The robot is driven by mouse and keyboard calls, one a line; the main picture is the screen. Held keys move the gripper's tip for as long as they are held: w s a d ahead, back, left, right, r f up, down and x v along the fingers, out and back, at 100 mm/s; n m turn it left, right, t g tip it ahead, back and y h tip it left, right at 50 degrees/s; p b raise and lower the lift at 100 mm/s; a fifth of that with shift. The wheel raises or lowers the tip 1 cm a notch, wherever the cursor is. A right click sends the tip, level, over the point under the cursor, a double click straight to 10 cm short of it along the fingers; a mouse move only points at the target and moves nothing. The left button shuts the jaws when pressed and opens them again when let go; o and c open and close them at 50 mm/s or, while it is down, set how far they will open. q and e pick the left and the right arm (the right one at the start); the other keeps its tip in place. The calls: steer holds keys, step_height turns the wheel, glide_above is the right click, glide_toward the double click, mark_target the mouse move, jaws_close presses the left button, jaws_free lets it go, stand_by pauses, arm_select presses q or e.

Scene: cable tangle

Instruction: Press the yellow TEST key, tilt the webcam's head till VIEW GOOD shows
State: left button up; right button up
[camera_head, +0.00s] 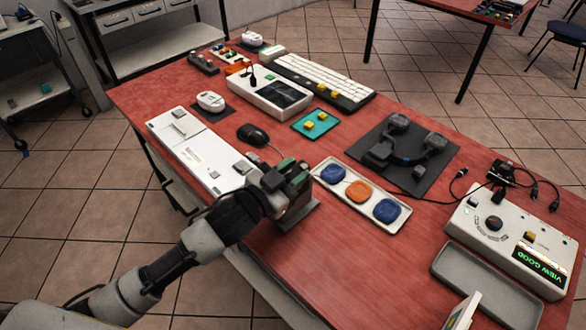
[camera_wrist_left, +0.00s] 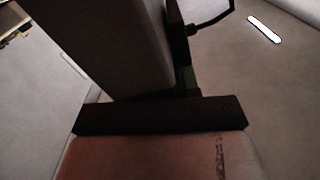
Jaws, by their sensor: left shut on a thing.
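The grey test box (camera_head: 510,238) stands at the right of the red table. Its lit display (camera_head: 539,267) reads VIEW GOOD in green, and the yellow TEST key (camera_head: 530,236) is on its top. My left gripper (camera_head: 291,182) is at the table's front edge, shut on what seems to be the webcam's head, which it mostly hides. A flat grey plate (camera_head: 300,216) below it looks like the webcam's base. In the left wrist view a dark bar (camera_wrist_left: 160,115) and a large dark block (camera_wrist_left: 105,45) fill the middle; I cannot tell which parts they are. My right gripper is not in view.
A tray with blue and orange pucks (camera_head: 358,191) lies just right of my gripper. A headset (camera_head: 405,140) on a dark mat, a keyboard (camera_head: 318,78), a black mouse (camera_head: 252,134) and a white panel (camera_head: 200,152) surround it. An empty grey tray (camera_head: 485,288) lies before the test box.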

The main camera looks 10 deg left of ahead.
arm_select(q)
steer(key=o, duration=0.9)
steer(key=shift+s, duration=0.1)
steer(key=shift+b+v, duration=0.65)
steer(key=shift+v, duration=4.75)
steer(key=shift+f, duration=0.2)
